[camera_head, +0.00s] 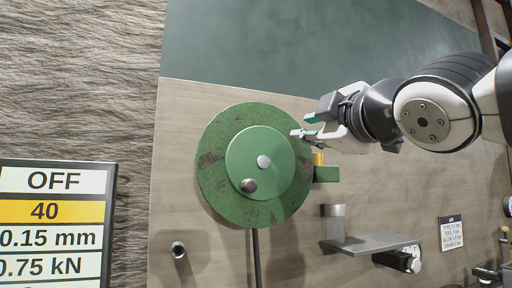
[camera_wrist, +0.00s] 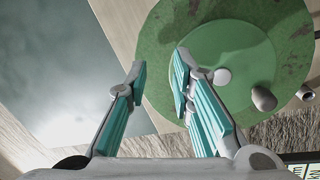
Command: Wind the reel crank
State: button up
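The green reel (camera_head: 215,185) is a worn round disc on a wooden panel, with a smaller, lighter green disc (camera_head: 240,150) on its face. A pale hub (camera_head: 263,161) marks the centre. The grey crank knob (camera_head: 249,185) sticks out at the lower left of the hub. My gripper (camera_head: 305,126) is at the reel's upper right side, apart from the knob. In the wrist view my gripper (camera_wrist: 159,70) is open and empty, with teal pads. There the hub (camera_wrist: 222,76) and crank knob (camera_wrist: 263,98) lie right of the fingers.
A grey bracket with a cylinder (camera_head: 345,240) stands at lower right. A green block with a yellow part (camera_head: 326,174) sits right of the reel. A display (camera_head: 50,225) is at lower left, and a small metal stub (camera_head: 178,250) is below the reel. A dark rod hangs beneath the reel.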

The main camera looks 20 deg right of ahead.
notch_tip(320, 180, up, 4)
jog(key=n+y+p, duration=0.3)
jog(key=n, duration=1)
send_over(252, 186)
jog(key=s+a, duration=0.3)
jog(key=s, duration=0.2)
jog(key=a+f+n+g+y, duration=0.1)
jog(key=a+f+n, duration=0.9)
jog(key=n, duration=0.3)
jog(key=shift+s+a+f+n+g, duration=0.25)
jog(key=shift+s+n+g, duration=0.05)
jog(key=shift+s+g, duration=0.15)
jog(key=shift+d+b, duration=0.1)
jog(key=shift+b, duration=0.2)
jog(key=shift+w+d+f+b, duration=0.6)
jog(key=shift+w+d+b, duration=0.45)
jog(key=shift+d, duration=1.15)
jog(key=shift+w+d+f+b, duration=0.6)
jog(key=shift+w+d+b, duration=0.4)
jog(key=shift+d, duration=1.2)
jog(key=shift+w+d+f+b, duration=0.7)
jog(key=shift+w+d, duration=0.55)
jog(key=shift+d, duration=0.95)
jog(key=shift+r, duration=0.1)
grip_shut()
